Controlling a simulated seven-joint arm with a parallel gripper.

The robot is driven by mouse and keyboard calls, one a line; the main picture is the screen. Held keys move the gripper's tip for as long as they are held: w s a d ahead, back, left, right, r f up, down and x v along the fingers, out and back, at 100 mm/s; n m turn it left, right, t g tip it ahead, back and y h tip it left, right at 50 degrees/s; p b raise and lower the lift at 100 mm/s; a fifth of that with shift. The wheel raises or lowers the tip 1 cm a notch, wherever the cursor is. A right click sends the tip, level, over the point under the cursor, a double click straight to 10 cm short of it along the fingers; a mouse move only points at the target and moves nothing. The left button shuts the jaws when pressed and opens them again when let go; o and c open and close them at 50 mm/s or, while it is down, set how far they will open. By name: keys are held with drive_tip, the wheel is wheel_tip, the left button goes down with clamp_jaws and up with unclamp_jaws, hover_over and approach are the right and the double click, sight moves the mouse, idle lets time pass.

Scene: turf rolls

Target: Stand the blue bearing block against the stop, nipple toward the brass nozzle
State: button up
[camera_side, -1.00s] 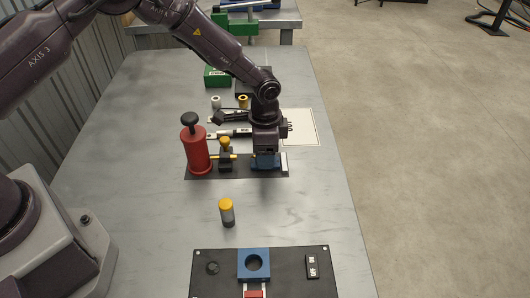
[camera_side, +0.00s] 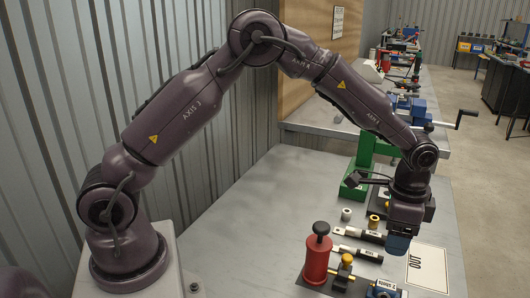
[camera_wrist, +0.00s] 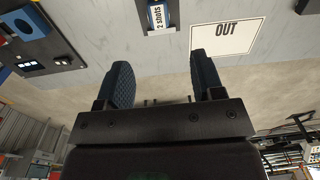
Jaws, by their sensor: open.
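My gripper (camera_side: 398,246) is raised above the bench in the side view. In the wrist view its two blue ribbed fingers (camera_wrist: 160,62) stand apart with nothing between them. A blue block (camera_side: 381,292) sits on the bench below, beside the white "2 shots" label (camera_side: 387,285); the label also shows in the wrist view (camera_wrist: 157,17). The picture edge cuts the block off, so its nipple and its contact with the stop cannot be told. The red cylinder (camera_side: 317,259) with a black knob stands to the left, with a brass-topped fitting (camera_side: 346,262) between them.
A white "OUT" sheet (camera_side: 427,269) lies to the right; it shows in the wrist view (camera_wrist: 226,32) too. Black-handled tools (camera_side: 358,252) and small rings (camera_side: 346,214) lie behind the red cylinder. A green stand (camera_side: 354,182) is farther back. A blue bored piece (camera_wrist: 25,20) shows at upper left.

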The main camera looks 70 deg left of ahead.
drive_tip(key=s+a+r+n+t, duration=0.1)
drive_tip(key=s+a+r+n, duration=0.15)
drive_tip(key=s+r, duration=0.45)
drive_tip(key=s+a+r+n+t, duration=0.2)
drive_tip(key=s+a+r, duration=0.25)
drive_tip(key=r, duration=0.45)
drive_tip(key=s+a+r+n+t, duration=0.1)
drive_tip(key=s+n, duration=0.1)
drive_tip(key=s, duration=0.5)
drive_tip(key=s+a+r+n+t, duration=0.1)
drive_tip(key=s+a+n, duration=0.1)
drive_tip(key=s, duration=0.6)
drive_tip(key=shift+s+r, duration=0.25)
drive_tip(key=shift+r, duration=0.05)
